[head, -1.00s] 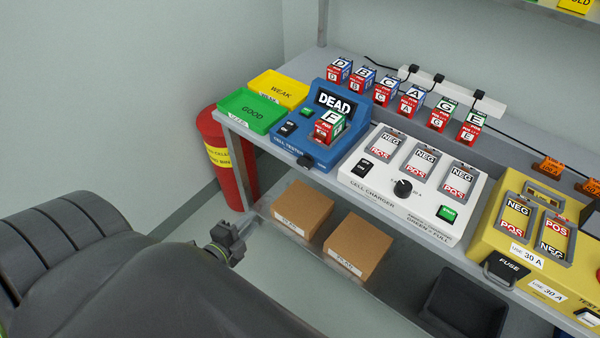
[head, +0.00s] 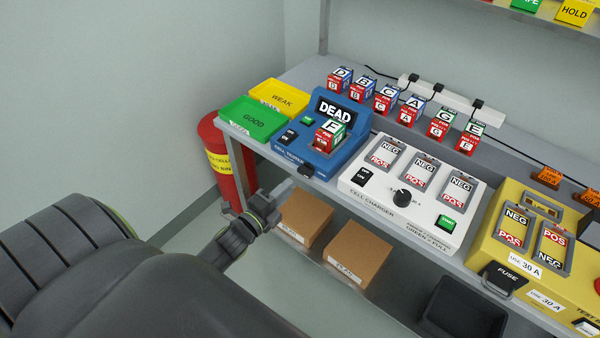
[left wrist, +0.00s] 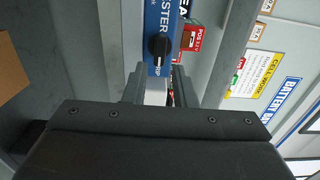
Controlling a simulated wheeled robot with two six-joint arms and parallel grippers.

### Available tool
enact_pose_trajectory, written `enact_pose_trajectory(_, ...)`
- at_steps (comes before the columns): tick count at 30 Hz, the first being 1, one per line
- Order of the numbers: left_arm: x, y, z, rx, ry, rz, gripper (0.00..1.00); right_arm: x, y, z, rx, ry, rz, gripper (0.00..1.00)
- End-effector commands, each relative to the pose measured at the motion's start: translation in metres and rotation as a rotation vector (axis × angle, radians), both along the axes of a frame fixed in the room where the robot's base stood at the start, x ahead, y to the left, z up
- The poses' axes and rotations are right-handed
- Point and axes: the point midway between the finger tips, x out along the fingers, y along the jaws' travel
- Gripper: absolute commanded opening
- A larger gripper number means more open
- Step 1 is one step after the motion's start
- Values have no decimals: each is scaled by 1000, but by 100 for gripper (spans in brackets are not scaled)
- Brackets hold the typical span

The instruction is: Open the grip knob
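The black grip knob (head: 306,170) sits on the front face of the blue cell tester (head: 345,152). In the left wrist view the knob (left wrist: 159,46) shows on the blue front panel, just beyond my fingers. The tester's screen reads DEAD, and cell F (head: 331,135) stands in its slot. My left gripper (head: 262,204) is in front of and below the tester, left of the knob and apart from it. In the left wrist view my left fingers (left wrist: 159,82) are spread, with nothing seen held between them. My right gripper is in neither view.
Green (head: 253,121) and yellow (head: 281,97) trays lie left of the tester. The white charger (head: 410,190) and yellow test box (head: 535,238) stand right. Cardboard boxes (head: 358,252) sit on the lower shelf.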

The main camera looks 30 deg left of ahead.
Motion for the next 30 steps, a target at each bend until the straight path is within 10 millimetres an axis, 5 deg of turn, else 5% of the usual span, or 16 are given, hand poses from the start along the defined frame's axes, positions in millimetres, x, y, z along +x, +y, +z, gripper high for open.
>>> enact_pose_trajectory(10, 54, -4, 1, -1, 0, 0, 25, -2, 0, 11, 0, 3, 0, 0)
enact_pose_trajectory(24, 65, -5, 0, -1, 0, 0, 25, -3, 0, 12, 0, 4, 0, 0)
enact_pose_trajectory(30, 65, -5, 0, -1, 0, 0, 0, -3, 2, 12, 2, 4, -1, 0)
